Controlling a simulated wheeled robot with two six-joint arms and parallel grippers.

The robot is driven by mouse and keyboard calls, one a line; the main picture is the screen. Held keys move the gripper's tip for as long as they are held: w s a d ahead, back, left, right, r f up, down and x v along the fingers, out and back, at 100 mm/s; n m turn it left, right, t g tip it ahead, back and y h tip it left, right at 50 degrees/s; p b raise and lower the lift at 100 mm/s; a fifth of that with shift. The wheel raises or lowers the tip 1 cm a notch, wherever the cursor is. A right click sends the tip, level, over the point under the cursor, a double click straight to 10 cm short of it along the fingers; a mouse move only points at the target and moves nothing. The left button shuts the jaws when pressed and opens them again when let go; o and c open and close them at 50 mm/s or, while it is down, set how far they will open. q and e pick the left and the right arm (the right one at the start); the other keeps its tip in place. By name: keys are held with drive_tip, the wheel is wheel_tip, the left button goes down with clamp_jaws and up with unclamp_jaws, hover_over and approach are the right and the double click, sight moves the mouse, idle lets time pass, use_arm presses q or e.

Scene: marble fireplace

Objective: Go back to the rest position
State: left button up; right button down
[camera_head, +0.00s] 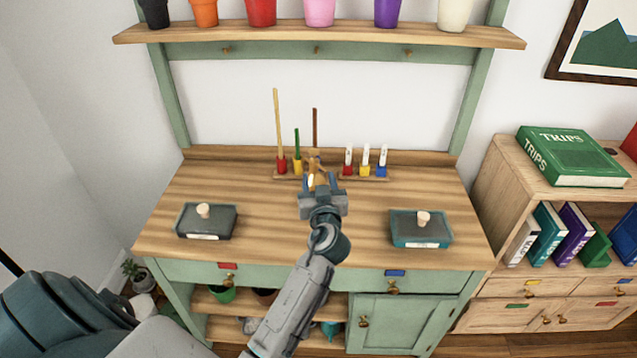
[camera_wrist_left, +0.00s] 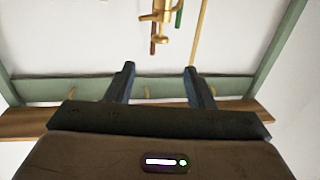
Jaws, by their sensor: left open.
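My left gripper (camera_head: 320,186) is over the back middle of the wooden workbench top (camera_head: 315,240). It is open in the left wrist view (camera_wrist_left: 160,69), with nothing between its fingers. In that view a brass-coloured object (camera_wrist_left: 161,15) shows beyond the fingertips, apart from them. In the head view this brass object (camera_head: 314,165) is partly hidden behind my gripper. My left arm (camera_head: 295,300) stretches from the lower edge up across the bench. My right gripper is not seen.
A pot shelf (camera_head: 330,33) is above; a bookcase (camera_head: 500,180) stands right.

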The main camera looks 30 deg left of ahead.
use_arm(q)
drive_tip(key=s+f+m+g+h, duration=0.25)
drive_tip(key=s+f+g, duration=0.25)
drive_tip(key=s+f, duration=0.7)
drive_tip(key=s+d+f+m+g+h, duration=0.1)
drive_tip(key=s+d+m+g+h, duration=0.25)
drive_tip(key=s, duration=0.75)
drive_tip(key=s+d+f+m+g+h, duration=0.2)
drive_tip(key=s+d+h, duration=0.2)
drive_tip(key=s, duration=0.8)
wheel_tip(320, 180, down, 30)
drive_tip(key=a+g, duration=0.1)
drive_tip(key=a, duration=0.1)
drive_tip(key=s+a+f+g, duration=0.1)
drive_tip(key=s+f, duration=1.5)
drive_tip(key=f, duration=0.2)
drive_tip(key=shift+s+a+f, duration=0.2)
drive_tip(key=shift+s+f, duration=0.05)
drive_tip(key=shift+s, duration=0.15)
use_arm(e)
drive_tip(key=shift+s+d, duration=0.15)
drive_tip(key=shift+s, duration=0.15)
